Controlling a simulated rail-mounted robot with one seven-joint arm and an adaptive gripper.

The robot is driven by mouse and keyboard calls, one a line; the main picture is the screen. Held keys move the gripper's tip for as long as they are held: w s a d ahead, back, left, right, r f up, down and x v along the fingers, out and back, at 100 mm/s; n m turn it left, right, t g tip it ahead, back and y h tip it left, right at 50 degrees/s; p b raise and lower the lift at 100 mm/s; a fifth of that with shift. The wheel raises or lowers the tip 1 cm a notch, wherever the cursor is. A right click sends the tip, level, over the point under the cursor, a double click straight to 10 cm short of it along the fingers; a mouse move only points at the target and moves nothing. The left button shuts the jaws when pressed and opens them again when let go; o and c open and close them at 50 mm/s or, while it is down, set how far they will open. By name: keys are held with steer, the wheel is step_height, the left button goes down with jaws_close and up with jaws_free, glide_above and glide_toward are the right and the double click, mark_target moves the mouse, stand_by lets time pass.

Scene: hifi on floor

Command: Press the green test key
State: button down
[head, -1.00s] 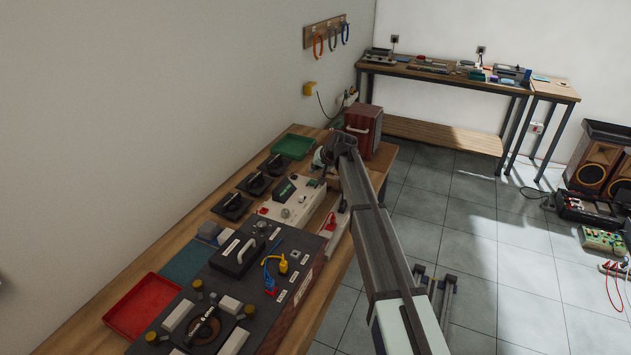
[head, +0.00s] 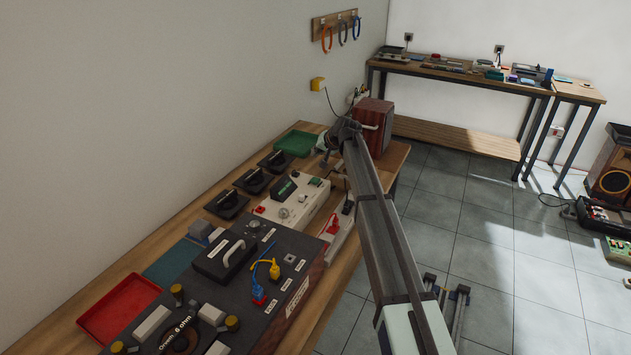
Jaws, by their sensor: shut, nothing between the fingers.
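A white instrument box (head: 293,213) stands on the long wooden bench, behind the large dark panel box. A small green key (head: 316,182) sits on its top at the far right corner. A dark display with green markings (head: 284,188) and a round knob (head: 284,212) are also on its top. My gripper (head: 324,162) is small in the picture, partly hidden by my arm, and points down just beyond the green key. It is shut and empty. It appears apart from the key, but the exact gap cannot be told.
A dark red box (head: 371,127) stands on the bench right behind my wrist. A green tray (head: 297,143) lies to the left. Several black dial units (head: 228,203) line the left side. The dark panel box (head: 225,285) and a red tray (head: 118,309) are nearer.

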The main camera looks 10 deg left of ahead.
mark_target(316, 180)
steer(key=shift+f, duration=0.15)
steer(key=shift+f+b, duration=1.6)
steer(key=shift+f, duration=2.7)
steer(key=shift+f, duration=0.1)
steer(key=shift+f, duration=0.35)
steer(key=shift+f+b, duration=0.55)
steer(key=shift+r, duration=0.1)
steer(key=shift+r+p, duration=0.3)
steer(key=shift+r, duration=0.7)
steer(key=shift+r+p, duration=0.8)
steer(key=shift+r, duration=1.6)
